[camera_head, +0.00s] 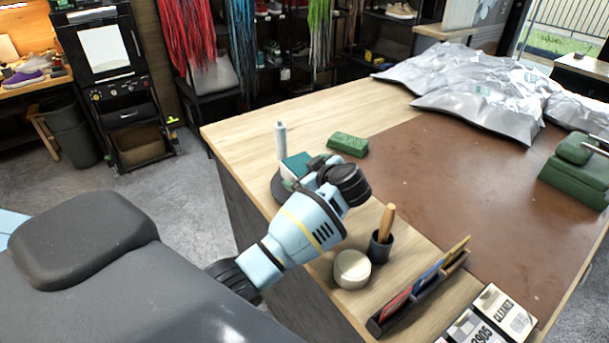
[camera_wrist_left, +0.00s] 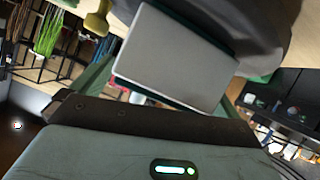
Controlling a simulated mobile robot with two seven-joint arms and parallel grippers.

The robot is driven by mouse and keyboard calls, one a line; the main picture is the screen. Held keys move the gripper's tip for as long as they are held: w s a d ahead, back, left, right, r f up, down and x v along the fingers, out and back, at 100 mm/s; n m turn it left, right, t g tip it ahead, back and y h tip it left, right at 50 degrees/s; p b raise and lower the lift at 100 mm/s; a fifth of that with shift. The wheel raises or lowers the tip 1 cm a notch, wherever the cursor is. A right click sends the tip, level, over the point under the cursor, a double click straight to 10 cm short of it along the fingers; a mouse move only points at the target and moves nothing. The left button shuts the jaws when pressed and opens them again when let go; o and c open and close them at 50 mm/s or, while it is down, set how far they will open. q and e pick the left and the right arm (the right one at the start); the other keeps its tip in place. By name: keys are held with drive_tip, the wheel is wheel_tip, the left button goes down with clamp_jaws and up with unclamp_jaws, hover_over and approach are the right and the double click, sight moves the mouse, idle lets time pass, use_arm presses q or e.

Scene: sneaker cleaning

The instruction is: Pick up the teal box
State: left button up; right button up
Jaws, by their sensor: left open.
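The teal box (camera_head: 295,164) is near the left edge of the wooden table, partly hidden behind my left gripper. It appears to rest on a dark round base (camera_head: 279,188). In the left wrist view the box (camera_wrist_left: 175,55) shows a pale grey face with dark teal edges, close in front of the gripper's palm. My left gripper (camera_head: 306,171) is open at the box; its fingers are largely hidden in the head view. I cannot tell whether they touch the box. My right gripper is not in view.
A white bottle (camera_head: 281,138) stands just behind the box, and a green block (camera_head: 348,145) lies to its right. A round pale tin (camera_head: 352,269), a dark cup (camera_head: 380,246) with a wooden handle and a tray (camera_head: 420,292) are nearer. The brown mat (camera_head: 450,185) has free room.

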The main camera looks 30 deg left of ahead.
sight(306, 170)
use_arm(q)
drive_tip(key=c, duration=1.3)
drive_tip(key=shift+r, duration=0.15)
drive_tip(key=shift+r, duration=0.6)
drive_tip(key=shift+s+r, duration=0.15)
drive_tip(key=shift+r, duration=0.35)
drive_tip(key=shift+s+r, duration=0.15)
drive_tip(key=shift+r, duration=0.35)
drive_tip(key=s+r, duration=0.1)
drive_tip(key=s, duration=1.4)
drive_tip(key=shift+s+d+r, duration=0.2)
drive_tip(key=shift+d+r, duration=0.05)
drive_tip(key=shift+d, duration=0.15)
